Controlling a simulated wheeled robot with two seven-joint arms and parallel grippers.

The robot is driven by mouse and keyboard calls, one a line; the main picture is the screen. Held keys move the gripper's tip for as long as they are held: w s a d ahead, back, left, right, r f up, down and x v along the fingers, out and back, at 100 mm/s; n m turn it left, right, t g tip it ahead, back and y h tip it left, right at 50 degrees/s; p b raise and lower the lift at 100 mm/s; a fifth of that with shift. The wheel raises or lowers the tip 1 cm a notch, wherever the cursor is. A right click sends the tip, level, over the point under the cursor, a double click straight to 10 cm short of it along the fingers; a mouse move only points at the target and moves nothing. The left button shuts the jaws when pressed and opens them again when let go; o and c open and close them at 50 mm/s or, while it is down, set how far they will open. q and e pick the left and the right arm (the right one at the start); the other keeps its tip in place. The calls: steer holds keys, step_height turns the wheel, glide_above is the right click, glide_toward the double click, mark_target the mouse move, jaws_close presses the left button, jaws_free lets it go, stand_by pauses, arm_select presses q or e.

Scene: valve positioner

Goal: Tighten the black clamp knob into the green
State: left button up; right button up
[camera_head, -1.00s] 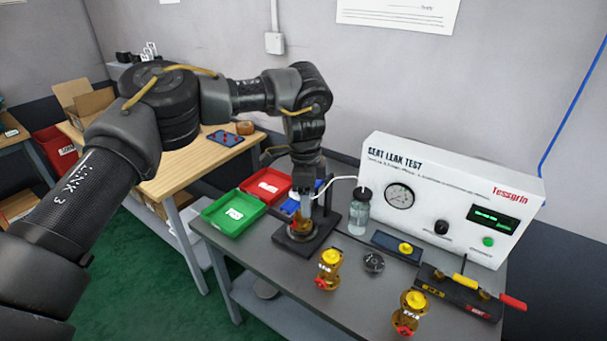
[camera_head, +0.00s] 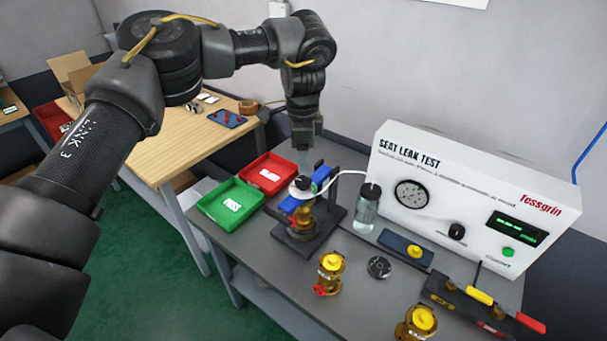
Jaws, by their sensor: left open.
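The clamp fixture's dark base (camera_head: 285,240) stands on the grey bench with a brass valve body (camera_head: 303,221) in it. A blue clamp bar (camera_head: 293,204) lies across the top of the valve, with a white ring and a small black knob (camera_head: 302,184) above it. My left gripper (camera_head: 303,168) points straight down just over the knob. It is open; its fingers are small here, and I cannot tell whether they touch the knob. My right gripper is not in view.
The white seat leak test box (camera_head: 470,190) stands at the back right, with a white tube running to the fixture. A bottle (camera_head: 366,209), green tray (camera_head: 230,204), red tray (camera_head: 267,174) and brass valves (camera_head: 331,272) stand around the fixture. The bench's front middle is partly clear.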

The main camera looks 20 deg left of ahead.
mark_target(303, 181)
arm_select(q)
step_height(303, 181, down, 6)
steer(key=shift+w+r+p, duration=0.1)
steer(key=shift+w+p, duration=0.05)
steer(key=shift+p, duration=0.5)
steer(key=shift+f, duration=0.85)
steer(key=shift+c, duration=0.4)
steer(key=c, duration=0.9)
